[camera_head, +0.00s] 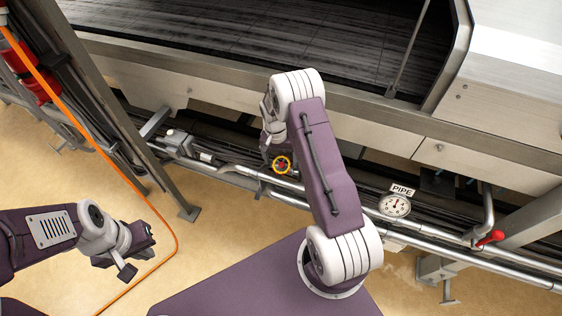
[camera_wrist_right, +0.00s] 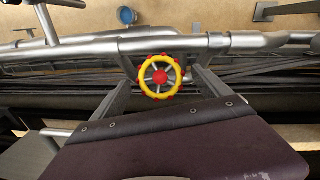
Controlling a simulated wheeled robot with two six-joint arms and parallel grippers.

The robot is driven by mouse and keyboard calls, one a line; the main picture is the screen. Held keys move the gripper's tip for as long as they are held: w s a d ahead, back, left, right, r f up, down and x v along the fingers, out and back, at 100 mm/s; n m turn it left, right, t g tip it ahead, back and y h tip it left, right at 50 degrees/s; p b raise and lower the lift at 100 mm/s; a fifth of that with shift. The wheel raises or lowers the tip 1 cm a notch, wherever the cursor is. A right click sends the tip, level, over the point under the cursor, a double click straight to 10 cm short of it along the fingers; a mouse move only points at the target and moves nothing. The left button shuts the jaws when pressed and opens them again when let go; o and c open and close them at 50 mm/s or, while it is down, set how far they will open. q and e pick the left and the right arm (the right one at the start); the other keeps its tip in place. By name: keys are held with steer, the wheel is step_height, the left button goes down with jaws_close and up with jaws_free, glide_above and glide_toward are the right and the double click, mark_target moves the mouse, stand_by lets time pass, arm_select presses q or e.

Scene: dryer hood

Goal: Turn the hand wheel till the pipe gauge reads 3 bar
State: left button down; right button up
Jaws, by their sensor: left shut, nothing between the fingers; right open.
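The hand wheel (camera_head: 286,165) has a yellow rim and a red hub and sits at the pipe in the middle of the head view. In the right wrist view the hand wheel (camera_wrist_right: 160,58) shows whole, with red marks on its rim. My right gripper (camera_wrist_right: 161,68) is open, one finger on each side of the wheel, with nothing clamped; contact cannot be told. The round white pipe gauge (camera_head: 396,206), under a PIPE label (camera_head: 402,190), is right of my right arm; its reading is too small to tell. My left gripper (camera_head: 139,254) is shut and empty, far left of the wheel.
Metal pipes (camera_head: 420,240) run along the machine's lower front. A red-handled valve (camera_head: 492,238) is right of the gauge. An orange hose (camera_head: 160,215) passes near my left gripper. A steel post (camera_head: 105,100) stands at the left. The floor (camera_head: 230,220) before the pipes is open.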

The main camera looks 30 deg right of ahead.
step_height(320, 180, up, 8)
steer(key=shift+w+a+f+p, duration=0.15)
steer(key=shift+w+a+p, duration=0.15)
steer(key=shift+p, duration=0.1)
step_height(320, 180, up, 5)
steer(key=p, duration=0.2)
glide_above(279, 164)
steer(key=w+a, duration=0.1)
steer(key=w, duration=0.1)
steer(key=s+a+r+n+t+p, duration=0.1)
steer(key=s+a+r+t+p, duration=0.2)
steer(key=r, duration=0.8)
steer(key=s+a+r+n+p, duration=0.3)
steer(key=s+a+r, duration=0.15)
steer(key=s, duration=0.45)
steer(key=s+a+f+n+g+y, duration=0.1)
steer(key=s+f+n, duration=0.2)
steer(key=s, duration=0.5)
steer(key=shift+a+f+n, duration=0.3)
steer(key=shift+f+n, duration=0.1)
steer(key=shift+f, duration=0.05)
steer(key=shift+s, duration=0.2)
